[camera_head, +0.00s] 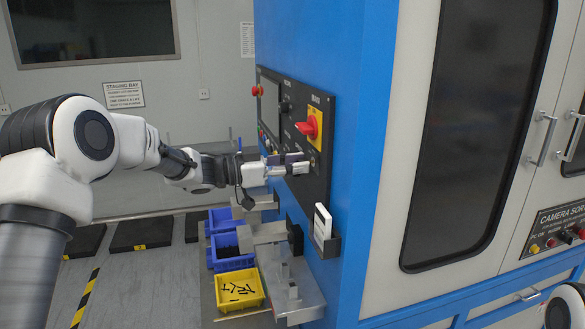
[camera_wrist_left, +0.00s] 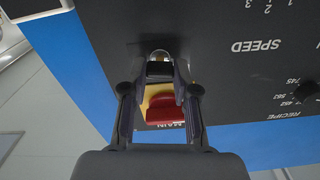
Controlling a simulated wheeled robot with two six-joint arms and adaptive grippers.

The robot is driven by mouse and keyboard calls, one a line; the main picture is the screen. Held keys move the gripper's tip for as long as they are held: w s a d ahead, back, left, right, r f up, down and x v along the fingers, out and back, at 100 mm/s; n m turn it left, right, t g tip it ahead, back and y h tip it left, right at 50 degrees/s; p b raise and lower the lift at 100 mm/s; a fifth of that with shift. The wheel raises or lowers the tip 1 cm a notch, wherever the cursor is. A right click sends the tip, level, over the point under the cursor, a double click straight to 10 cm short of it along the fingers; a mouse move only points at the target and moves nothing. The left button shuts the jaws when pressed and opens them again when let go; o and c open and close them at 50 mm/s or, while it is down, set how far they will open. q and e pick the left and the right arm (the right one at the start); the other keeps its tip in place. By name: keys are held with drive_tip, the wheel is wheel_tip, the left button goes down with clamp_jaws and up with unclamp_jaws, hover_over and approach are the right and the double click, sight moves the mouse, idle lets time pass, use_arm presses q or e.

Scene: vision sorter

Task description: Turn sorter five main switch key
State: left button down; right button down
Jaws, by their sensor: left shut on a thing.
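The dark control panel (camera_head: 318,185) is on the side of the blue sorter cabinet. My left gripper (camera_head: 296,166) is at the panel, just below the red main switch knob (camera_head: 311,126) on its yellow plate. In the left wrist view my left gripper (camera_wrist_left: 160,68) has its fingertips closed on a small dark key (camera_wrist_left: 159,69) in front of a round silver lock (camera_wrist_left: 160,55). The red knob (camera_wrist_left: 165,110) shows between the fingers, beside the word MAIN. The key's exact angle is hard to tell. My right gripper is not in view.
A red emergency button (camera_head: 257,91) and other knobs sit farther along the panel. Below stand a metal chute (camera_head: 300,290), a yellow bin (camera_head: 239,288) with dark parts, and blue bins (camera_head: 232,262). A white card holder (camera_head: 323,226) juts from the cabinet below the panel.

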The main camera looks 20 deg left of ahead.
use_arm(q)
drive_tip(key=shift+d+r+m+b, duration=0.1)
drive_tip(key=shift+m+b, duration=7.25)
drive_tip(key=shift+m, duration=0.75)
drive_tip(key=shift+r, duration=0.1)
drive_tip(key=c, duration=0.9)
unclamp_jaws()
drive_tip(key=shift+w+d, duration=0.1)
drive_tip(key=shift+w, duration=0.05)
drive_tip(key=shift+w+d+f, duration=0.15)
drive_tip(key=shift+d+f, duration=0.05)
drive_tip(key=shift+d, duration=0.05)
drive_tip(key=v, duration=1.2)
